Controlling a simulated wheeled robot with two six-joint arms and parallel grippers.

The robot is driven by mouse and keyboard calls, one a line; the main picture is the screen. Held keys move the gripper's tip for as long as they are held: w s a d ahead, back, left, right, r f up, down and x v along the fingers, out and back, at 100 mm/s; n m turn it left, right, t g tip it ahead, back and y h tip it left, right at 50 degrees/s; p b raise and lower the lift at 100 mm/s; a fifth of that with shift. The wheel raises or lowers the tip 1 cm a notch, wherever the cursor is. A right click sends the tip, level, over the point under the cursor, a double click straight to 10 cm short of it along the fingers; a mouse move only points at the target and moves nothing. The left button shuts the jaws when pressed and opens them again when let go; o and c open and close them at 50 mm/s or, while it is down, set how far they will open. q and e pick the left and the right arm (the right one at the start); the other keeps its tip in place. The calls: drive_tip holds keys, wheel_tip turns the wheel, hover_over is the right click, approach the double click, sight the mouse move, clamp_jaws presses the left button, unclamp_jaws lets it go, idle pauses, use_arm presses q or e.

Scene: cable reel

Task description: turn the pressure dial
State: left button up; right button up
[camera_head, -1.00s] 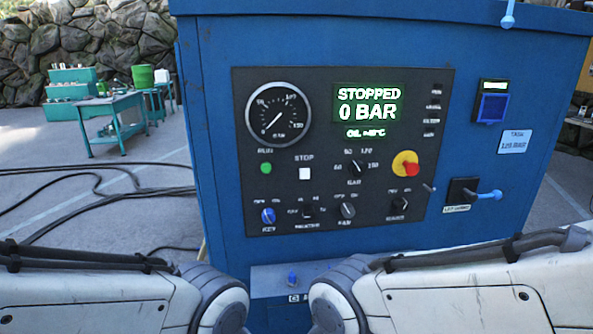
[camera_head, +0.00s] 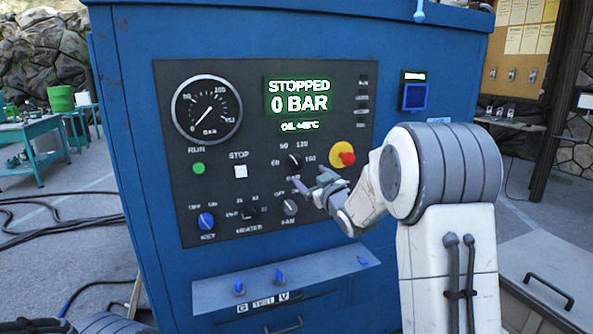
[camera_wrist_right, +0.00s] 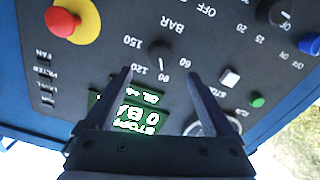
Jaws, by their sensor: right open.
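The pressure dial (camera_head: 294,161) is a small black knob on the dark control panel, ringed by marks from 60 to 150. It also shows in the right wrist view (camera_wrist_right: 161,52), marked BAR, just beyond the fingertips. My right gripper (camera_head: 311,181) is in front of the panel, just below and right of the dial. In the wrist view the open fingers (camera_wrist_right: 161,75) point toward the dial and lie on either side of its line, with nothing between them. The fingers appear apart from the knob. My left gripper is out of view.
The display (camera_head: 299,101) reads STOPPED, 0 BAR. A red and yellow stop button (camera_head: 342,155) is close right of the dial. A white stop button (camera_head: 240,171), green run button (camera_head: 198,168) and other knobs surround it. A ledge with blue knobs (camera_head: 279,276) juts out below.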

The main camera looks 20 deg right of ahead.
sight(298, 165)
drive_tip(key=w+p, duration=0.1)
drive_tip(key=w, duration=0.3)
drive_tip(key=w+p, duration=0.1)
drive_tip(key=w, duration=0.3)
drive_tip(key=shift+w+a+r, duration=0.15)
drive_tip(key=shift+w+a, duration=0.05)
drive_tip(key=shift+w+p, duration=0.45)
drive_tip(key=shift+w, duration=0.4)
drive_tip(key=c, duration=1.4)
